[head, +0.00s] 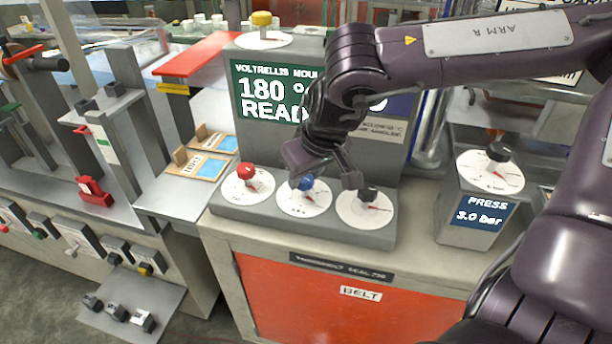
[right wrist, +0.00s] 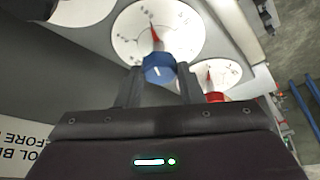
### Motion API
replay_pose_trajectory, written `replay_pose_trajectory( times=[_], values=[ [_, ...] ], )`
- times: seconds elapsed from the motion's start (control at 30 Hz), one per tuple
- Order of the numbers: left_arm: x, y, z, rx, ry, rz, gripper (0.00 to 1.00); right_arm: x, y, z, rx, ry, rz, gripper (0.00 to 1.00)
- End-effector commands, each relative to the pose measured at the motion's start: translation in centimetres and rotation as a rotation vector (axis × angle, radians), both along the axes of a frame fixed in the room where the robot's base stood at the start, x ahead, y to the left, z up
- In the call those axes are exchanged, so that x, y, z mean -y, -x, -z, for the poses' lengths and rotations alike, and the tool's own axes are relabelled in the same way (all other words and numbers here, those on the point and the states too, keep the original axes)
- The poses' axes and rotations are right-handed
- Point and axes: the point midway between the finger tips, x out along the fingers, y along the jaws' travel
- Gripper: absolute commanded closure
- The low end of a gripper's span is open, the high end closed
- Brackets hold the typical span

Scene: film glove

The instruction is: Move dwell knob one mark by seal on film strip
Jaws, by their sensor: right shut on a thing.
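Three knobs stand on white dials on the sloped grey panel of the sealing machine: a red knob (head: 246,171) at left, a blue knob (head: 306,183) in the middle and a black knob (head: 368,193) at right. Which one is dwell cannot be read. My right gripper (head: 318,179) is over the middle dial, shut on the blue knob; in the right wrist view its fingers flank the blue knob (right wrist: 158,68), whose red pointer (right wrist: 155,34) shows. Two cards with blue patches, perhaps film strips (head: 210,168), lie left of the panel. My left gripper is not in view.
The screen (head: 262,92) reads 180 and part of "READY", partly hidden by my right arm. A separate box (head: 480,210) at right shows "PRESS 3.0 bar" under a black knob (head: 499,152). A red lever plate (head: 197,54) juts out at upper left.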

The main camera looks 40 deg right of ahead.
Motion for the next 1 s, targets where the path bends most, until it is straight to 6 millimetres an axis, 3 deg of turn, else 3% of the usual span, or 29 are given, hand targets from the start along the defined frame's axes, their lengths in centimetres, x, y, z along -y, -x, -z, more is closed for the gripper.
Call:
replay_pose_trajectory(
  times=[0.57,0.6,0.73,1.0],
  values=[
    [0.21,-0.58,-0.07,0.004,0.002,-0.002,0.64,0.01,-0.07,-0.1,0.002,0.0,0.035,0.89],
    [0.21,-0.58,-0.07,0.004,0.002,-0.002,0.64,0.01,-0.07,-0.11,0.002,0.0,0.035,0.64],
    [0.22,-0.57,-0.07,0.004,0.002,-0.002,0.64,0.0,-0.05,-0.09,0.001,0.0,0.035,0.47],
    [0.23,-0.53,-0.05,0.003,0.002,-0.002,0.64,-0.01,-0.01,-0.06,0.0,-0.001,0.033,0.45]
  ],
)
